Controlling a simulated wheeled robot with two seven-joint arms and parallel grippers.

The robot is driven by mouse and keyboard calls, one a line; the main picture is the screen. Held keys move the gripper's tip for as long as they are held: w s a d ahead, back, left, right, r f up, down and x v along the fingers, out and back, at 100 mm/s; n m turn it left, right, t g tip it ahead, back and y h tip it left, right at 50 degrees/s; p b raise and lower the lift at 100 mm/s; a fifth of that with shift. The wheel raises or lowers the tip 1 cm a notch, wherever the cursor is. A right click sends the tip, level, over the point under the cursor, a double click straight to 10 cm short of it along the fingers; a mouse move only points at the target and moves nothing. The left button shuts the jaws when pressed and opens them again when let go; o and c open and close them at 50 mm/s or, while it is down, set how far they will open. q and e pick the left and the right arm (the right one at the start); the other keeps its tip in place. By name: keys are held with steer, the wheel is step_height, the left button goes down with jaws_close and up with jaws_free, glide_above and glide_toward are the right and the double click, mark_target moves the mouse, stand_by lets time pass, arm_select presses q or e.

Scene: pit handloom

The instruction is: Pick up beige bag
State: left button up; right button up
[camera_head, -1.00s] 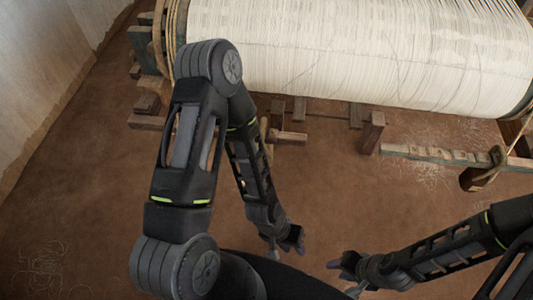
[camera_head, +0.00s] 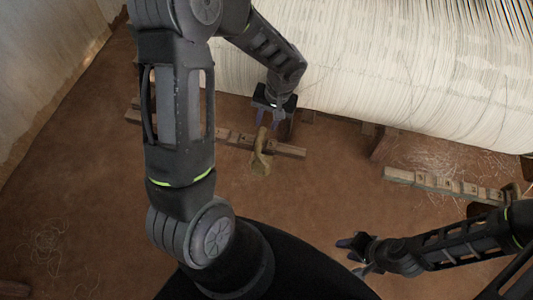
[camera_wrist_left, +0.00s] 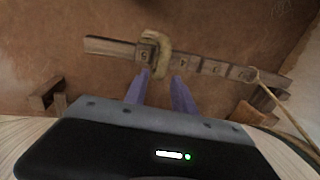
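The beige bag (camera_head: 260,162) is a small, limp, yellowish-beige thing draped over a notched wooden bar below the big thread roll. In the left wrist view the bag (camera_wrist_left: 161,42) lies across the bar, just ahead of the fingertips and nearer the left finger. My left gripper (camera_head: 271,119) is open, with its fingers pointing toward the bag; its two purple fingers are spread with nothing held between them in the wrist view (camera_wrist_left: 162,78). Whether a finger touches the bag cannot be told. My right gripper (camera_head: 350,256) is open and empty at lower right, away from the bag.
The notched wooden bar (camera_head: 288,151) runs under the bag. A large roll of white threads (camera_head: 400,70) fills the top, close to my left wrist. Another notched bar (camera_head: 440,185) lies at right. A pale wall (camera_head: 45,70) stands at left. The brown floor is mostly clear.

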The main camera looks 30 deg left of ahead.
mark_target(262, 132)
arm_select(q)
steer(key=shift+s+f, duration=0.25)
steer(key=shift+f, duration=0.15)
steer(key=shift+x, duration=0.9)
steer(key=shift+a, duration=0.1)
steer(key=p+x, duration=0.1)
steer(key=x, duration=0.4)
steer(key=shift+a, duration=0.1)
steer(key=shift+c, duration=0.2)
jaws_close()
